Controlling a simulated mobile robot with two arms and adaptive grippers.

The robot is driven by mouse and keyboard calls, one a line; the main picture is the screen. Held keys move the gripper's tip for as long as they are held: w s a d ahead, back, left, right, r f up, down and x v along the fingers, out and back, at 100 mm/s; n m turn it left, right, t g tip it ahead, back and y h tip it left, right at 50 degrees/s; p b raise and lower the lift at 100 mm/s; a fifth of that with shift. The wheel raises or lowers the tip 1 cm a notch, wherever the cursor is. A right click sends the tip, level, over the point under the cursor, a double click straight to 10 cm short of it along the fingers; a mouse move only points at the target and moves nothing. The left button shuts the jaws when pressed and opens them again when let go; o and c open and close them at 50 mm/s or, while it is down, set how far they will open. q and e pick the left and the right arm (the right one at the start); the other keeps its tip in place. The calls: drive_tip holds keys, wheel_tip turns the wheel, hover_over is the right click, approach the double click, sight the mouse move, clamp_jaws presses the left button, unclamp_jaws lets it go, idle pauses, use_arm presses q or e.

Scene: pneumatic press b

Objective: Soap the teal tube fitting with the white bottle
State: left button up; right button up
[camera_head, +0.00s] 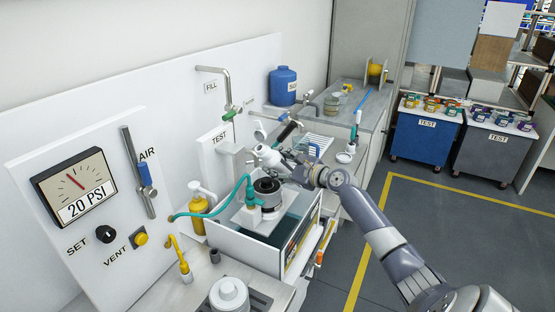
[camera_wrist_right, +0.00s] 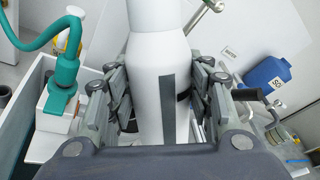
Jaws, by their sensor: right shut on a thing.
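The fitting also shows at the left of the right wrist view (camera_wrist_right: 65,72). My left gripper is not in view.
A white tank (camera_head: 235,242) holds the block and a black ring part (camera_head: 267,186). A teal tube (camera_head: 207,212) runs left to the gauge panel. A yellow bottle (camera_head: 197,207) stands close behind the tank. A blue jug (camera_head: 283,86) stands farther back.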

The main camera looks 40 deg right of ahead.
sight(276, 152)
drive_tip(key=n+h+p, duration=0.1)
drive_tip(key=n+p, duration=0.1)
drive_tip(key=p, duration=0.1)
drive_tip(key=r+n+p, duration=0.1)
drive_tip(key=n+p, duration=0.1)
drive_tip(key=p, duration=0.1)
drive_tip(key=r+n+g+h+p, duration=0.1)
drive_tip(key=p, duration=0.2)
drive_tip(key=shift+a+n+h+p, duration=0.1)
drive_tip(key=shift+n+h+p, duration=0.2)
drive_tip(key=shift+n+p, duration=0.1)
drive_tip(key=shift+a+n+p, duration=0.1)
drive_tip(key=shift+n+p, duration=0.3)
drive_tip(key=shift+p, duration=0.2)
drive_tip(key=shift+f+n+h, duration=0.1)
drive_tip(key=shift+n+h, duration=0.2)
drive_tip(key=shift+r+n+h, duration=0.3)
drive_tip(key=shift+r+n, duration=0.3)
drive_tip(key=shift+r, duration=0.05)
drive_tip(key=shift+a+r+n+h, duration=0.15)
drive_tip(key=shift+r+n+h, duration=0.15)
drive_tip(key=shift+r+n, duration=0.3)
drive_tip(key=shift+r, duration=0.1)
